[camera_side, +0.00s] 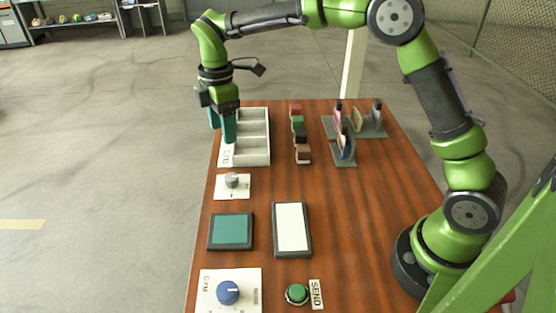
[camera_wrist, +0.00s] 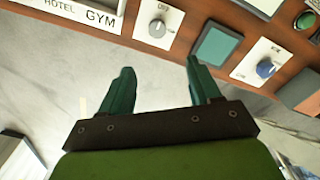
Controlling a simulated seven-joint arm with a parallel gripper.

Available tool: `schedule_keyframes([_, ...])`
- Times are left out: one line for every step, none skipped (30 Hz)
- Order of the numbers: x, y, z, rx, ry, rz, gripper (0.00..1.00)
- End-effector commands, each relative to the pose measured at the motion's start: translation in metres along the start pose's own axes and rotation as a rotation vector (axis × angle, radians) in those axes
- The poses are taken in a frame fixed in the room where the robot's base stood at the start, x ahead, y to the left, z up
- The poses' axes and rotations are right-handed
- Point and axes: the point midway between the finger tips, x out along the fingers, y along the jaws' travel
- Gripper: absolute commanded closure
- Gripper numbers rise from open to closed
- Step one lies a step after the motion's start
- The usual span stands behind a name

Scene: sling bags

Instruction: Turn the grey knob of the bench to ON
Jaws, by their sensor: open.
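The grey knob (camera_side: 232,180) sits on a white plate (camera_side: 221,192) near the left edge of the wooden bench (camera_side: 260,187). In the wrist view the knob (camera_wrist: 157,28) is near the top, with the word OFF readable on its plate. Which way its pointer faces is too small to tell. My gripper (camera_side: 222,138) is open and empty, with teal fingers pointing down at the bench's far left, beside the white tray. It is beyond the knob and apart from it. In the wrist view the knob appears ahead of the gap between my fingertips (camera_wrist: 160,66).
The white compartment tray (camera_side: 258,158) bears a GYM label. Nearer stand a teal pad (camera_side: 230,232), a white panel (camera_side: 292,228), a blue knob (camera_side: 228,292) and a green SEND button (camera_side: 296,293). Small coloured bags (camera_side: 298,125) and a grey stand (camera_side: 371,131) are farther right.

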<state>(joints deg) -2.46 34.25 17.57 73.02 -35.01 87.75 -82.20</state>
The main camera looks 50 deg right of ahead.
Motion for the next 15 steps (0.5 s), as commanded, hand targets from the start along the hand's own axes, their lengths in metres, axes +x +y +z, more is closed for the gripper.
schedule_keyframes([-0.009,0.005,-0.001,-0.073,-0.002,0.011,0.37])
schedule_keyframes([-0.014,0.006,-0.001,-0.110,-0.004,0.016,0.37])
schedule_keyframes([-0.017,0.007,0.001,-0.152,-0.010,0.015,0.37])
schedule_keyframes([-0.017,0.006,0.002,-0.178,-0.015,0.010,0.37])
schedule_keyframes([-0.016,0.004,0.003,-0.200,-0.018,0.004,0.37])
schedule_keyframes([-0.015,0.003,0.003,-0.220,-0.019,-0.001,0.37])
schedule_keyframes([-0.015,0.003,0.003,-0.230,-0.018,-0.003,0.37])
schedule_keyframes([-0.014,0.003,0.003,-0.238,-0.018,-0.004,0.37])
schedule_keyframes([-0.011,0.003,0.003,-0.244,-0.018,-0.003,0.37])
schedule_keyframes([-0.009,0.003,0.003,-0.246,-0.018,-0.003,0.37])
schedule_keyframes([-0.005,0.003,0.004,-0.245,-0.018,-0.005,0.37])
schedule_keyframes([0.000,0.003,0.004,-0.244,-0.018,-0.005,0.37])
schedule_keyframes([0.005,0.003,0.004,-0.244,-0.018,-0.006,0.37])
schedule_keyframes([0.011,0.003,0.004,-0.244,-0.018,-0.005,0.37])
schedule_keyframes([0.019,0.003,0.004,-0.243,-0.019,-0.006,0.37])
